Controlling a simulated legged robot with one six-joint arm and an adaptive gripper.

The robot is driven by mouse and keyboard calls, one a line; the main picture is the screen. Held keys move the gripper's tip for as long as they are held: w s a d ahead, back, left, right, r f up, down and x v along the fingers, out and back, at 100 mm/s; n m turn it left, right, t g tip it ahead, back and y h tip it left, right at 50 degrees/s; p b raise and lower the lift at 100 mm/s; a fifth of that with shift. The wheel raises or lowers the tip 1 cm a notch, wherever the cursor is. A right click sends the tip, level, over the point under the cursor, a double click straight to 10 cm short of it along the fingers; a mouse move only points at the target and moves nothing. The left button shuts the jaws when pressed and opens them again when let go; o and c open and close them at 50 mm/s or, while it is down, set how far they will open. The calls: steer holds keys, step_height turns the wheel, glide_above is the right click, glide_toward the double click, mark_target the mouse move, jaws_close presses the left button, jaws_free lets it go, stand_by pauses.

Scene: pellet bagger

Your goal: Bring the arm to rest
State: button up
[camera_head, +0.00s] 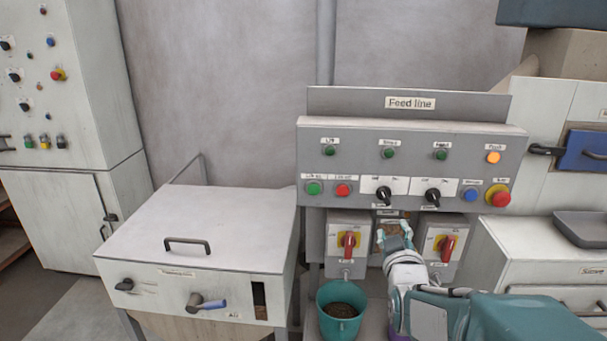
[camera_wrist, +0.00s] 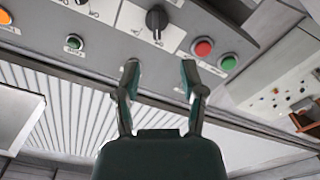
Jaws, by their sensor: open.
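My gripper (camera_head: 393,234) is in front of the lower part of the feed line panel (camera_head: 408,168), between the two red-handled switches. In the wrist view my gripper (camera_wrist: 161,80) has its two fingers spread apart with nothing between them. The wrist picture appears turned over, with a black selector knob (camera_wrist: 156,20) beyond the fingertips. Whether the fingertips touch anything cannot be told. My arm comes in from the lower right of the head view.
Left of my gripper is a red-handled switch (camera_head: 349,242); right is another (camera_head: 446,246). A teal bucket (camera_head: 341,311) with brown contents stands below. A white lidded box (camera_head: 203,235) stands left. A sieve cabinet (camera_head: 540,252) with a grey tray (camera_head: 584,229) stands right.

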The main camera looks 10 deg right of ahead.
steer(key=s+a+f+m+g+y, duration=0.1)
steer(key=s+a+g, duration=0.4)
steer(key=s, duration=0.6)
steer(key=s+a+f+m+g+y, duration=0.2)
steer(key=s+a+f+g+y, duration=0.1)
steer(key=s+a+g, duration=0.3)
steer(key=s+a+y, duration=0.1)
steer(key=s+a, duration=0.1)
steer(key=s, duration=0.2)
steer(key=shift+s+a+f+g, duration=0.2)
steer(key=shift+s+g, duration=0.1)
steer(key=shift+s, duration=0.1)
